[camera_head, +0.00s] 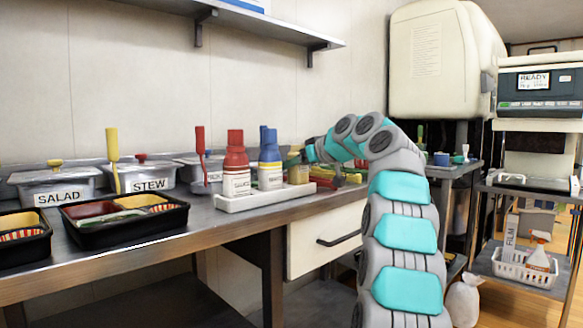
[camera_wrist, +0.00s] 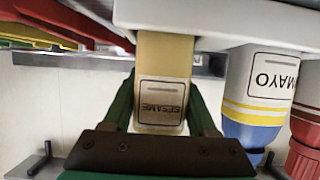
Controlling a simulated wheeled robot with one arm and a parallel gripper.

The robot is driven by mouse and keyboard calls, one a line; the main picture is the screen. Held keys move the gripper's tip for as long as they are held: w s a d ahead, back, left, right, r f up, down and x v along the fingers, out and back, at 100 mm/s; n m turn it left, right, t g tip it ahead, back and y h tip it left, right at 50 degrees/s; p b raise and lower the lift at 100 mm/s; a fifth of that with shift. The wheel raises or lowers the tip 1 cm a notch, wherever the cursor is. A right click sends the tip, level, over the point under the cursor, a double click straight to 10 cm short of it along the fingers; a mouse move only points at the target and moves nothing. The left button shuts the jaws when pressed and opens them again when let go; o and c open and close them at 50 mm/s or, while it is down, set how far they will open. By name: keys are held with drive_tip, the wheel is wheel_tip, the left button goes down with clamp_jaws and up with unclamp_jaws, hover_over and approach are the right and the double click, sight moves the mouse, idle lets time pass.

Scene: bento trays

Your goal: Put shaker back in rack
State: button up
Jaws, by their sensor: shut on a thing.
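The shaker, tan with a SESAME label, is between my gripper's green fingers in the wrist view (camera_wrist: 163,60). My gripper (camera_wrist: 162,108) is shut on it. The wrist view is upside down, and the rack's white wall (camera_wrist: 225,22) hides the shaker's base. In the head view the shaker (camera_head: 299,174) stands upright at the right end of the white rack (camera_head: 262,199), beside the bottles. My gripper (camera_head: 302,156) is at its upper part there. I cannot tell whether the base touches the rack floor.
A MAYO bottle (camera_wrist: 258,90) with a blue cap stands close beside the shaker in the rack. Red sauce bottles (camera_head: 236,165) stand further left. Red, yellow and green items (camera_head: 335,179) lie right of the rack. The STEW pan (camera_head: 148,180) and black bento tray (camera_head: 130,236) are at left.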

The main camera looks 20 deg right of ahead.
drive_tip(key=shift+f, duration=0.2)
drive_tip(key=shift+f+b, duration=0.35)
drive_tip(key=shift+b, duration=0.2)
drive_tip(key=shift+f+b, duration=0.35)
drive_tip(key=o, duration=0.7)
drive_tip(key=shift+s, duration=0.1)
